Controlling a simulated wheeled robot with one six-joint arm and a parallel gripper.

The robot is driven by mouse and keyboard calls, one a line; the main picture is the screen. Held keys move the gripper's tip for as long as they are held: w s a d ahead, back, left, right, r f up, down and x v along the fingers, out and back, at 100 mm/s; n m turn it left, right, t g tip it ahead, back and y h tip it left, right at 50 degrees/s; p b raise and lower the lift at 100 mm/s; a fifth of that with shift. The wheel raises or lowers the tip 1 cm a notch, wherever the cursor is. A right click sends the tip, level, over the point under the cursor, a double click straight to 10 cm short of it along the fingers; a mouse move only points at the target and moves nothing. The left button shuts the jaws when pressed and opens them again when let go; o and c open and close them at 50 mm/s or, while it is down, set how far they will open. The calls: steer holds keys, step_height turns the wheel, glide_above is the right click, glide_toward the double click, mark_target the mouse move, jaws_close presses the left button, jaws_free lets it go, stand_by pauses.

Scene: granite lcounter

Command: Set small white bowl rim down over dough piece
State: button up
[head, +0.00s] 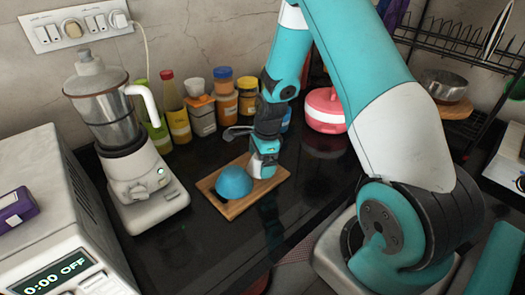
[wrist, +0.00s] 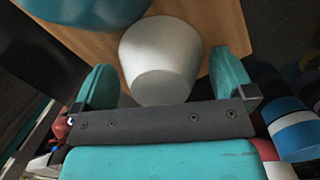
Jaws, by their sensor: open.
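The small white bowl (wrist: 165,60) shows in the wrist view between the two fingers of my gripper (wrist: 163,70). Its narrow base faces the camera and its wide rim points away, toward the wooden board (wrist: 205,18). My gripper is open, with a finger on either side of the bowl. No dough piece is visible; whatever is under the white bowl is hidden.
A blue bowl (head: 234,182) sits dome up on the board, left of my gripper; it also shows in the wrist view (wrist: 85,12). Bottles and jars (head: 200,115) line the wall behind. A blender (head: 135,165) stands left. The dark counter is clear in front of the board.

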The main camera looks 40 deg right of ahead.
step_height(320, 180, up, 17)
steer(key=s+d+b, duration=0.1)
steer(key=d, duration=0.1)
steer(key=s+a+r+n+y, duration=0.1)
steer(key=s+a+r+n, duration=0.25)
steer(key=a+n, duration=0.4)
steer(key=s+a+r+n, duration=0.3)
steer(key=s+a+n, duration=0.1)
steer(key=a+n, duration=0.35)
steer(key=s+a+r+n+y, duration=0.1)
steer(key=s+a+n, duration=0.8)
steer(key=s+n, duration=0.4)
steer(key=shift+s+a+r+n+g+y, duration=0.2)
steer(key=shift+s+r+n+g+y, duration=0.15)
steer(key=shift+n, duration=0.25)
steer(key=shift+f, duration=0.1)
